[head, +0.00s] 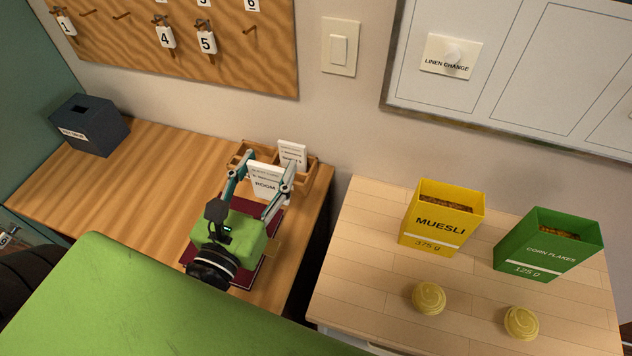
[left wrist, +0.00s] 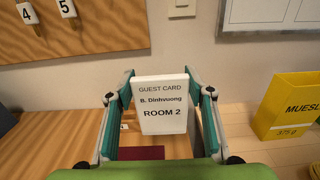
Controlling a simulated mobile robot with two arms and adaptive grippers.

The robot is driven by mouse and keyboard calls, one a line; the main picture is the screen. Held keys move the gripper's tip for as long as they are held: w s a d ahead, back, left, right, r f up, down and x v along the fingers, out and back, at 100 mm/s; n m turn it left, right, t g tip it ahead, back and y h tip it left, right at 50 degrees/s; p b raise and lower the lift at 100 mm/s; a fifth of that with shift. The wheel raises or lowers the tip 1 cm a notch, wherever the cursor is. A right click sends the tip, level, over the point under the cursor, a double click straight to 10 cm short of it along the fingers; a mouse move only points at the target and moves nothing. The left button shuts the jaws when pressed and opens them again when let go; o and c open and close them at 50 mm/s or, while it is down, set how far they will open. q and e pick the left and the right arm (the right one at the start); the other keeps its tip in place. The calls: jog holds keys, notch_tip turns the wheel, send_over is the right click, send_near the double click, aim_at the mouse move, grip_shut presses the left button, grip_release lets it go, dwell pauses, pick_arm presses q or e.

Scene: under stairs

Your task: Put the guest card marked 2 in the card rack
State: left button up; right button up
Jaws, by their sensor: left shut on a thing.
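My left gripper (head: 268,168) is shut on a white guest card (head: 267,183), holding it upright by its side edges. In the left wrist view the card (left wrist: 162,105) reads "GUEST CARD, B. Dinhvuong, ROOM 2". The wooden card rack (head: 312,172) stands at the back right of the desk, by the wall. Another white card (head: 292,152) stands in it. The held card is in front of the rack's left part and hides some of it; whether it touches the rack I cannot tell. My right gripper is not in view.
A dark red flat item (head: 275,240) lies on the wooden desk (head: 165,185) under my left gripper. A dark box (head: 92,126) stands at the desk's left. A separate table at right holds a muesli box (head: 440,220), a corn flakes box (head: 548,245) and two yellow balls (head: 428,298).

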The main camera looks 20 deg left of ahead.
aim_at(291, 148)
pick_arm(q)
jog(key=shift+w+a+f+b, duration=0.65)
jog(key=shift+w+a+b, duration=0.1)
jog(key=shift+w+b, duration=0.15)
jog(key=w+f, duration=0.3)
jog(key=w+a+f, duration=0.1)
jog(key=w+f, duration=0.3)
jog(key=w+a+f, duration=0.1)
jog(key=w+f, duration=0.3)
jog(key=shift+w+a, duration=0.2)
jog(key=shift+f+b, duration=0.3)
jog(key=shift+f, duration=0.05)
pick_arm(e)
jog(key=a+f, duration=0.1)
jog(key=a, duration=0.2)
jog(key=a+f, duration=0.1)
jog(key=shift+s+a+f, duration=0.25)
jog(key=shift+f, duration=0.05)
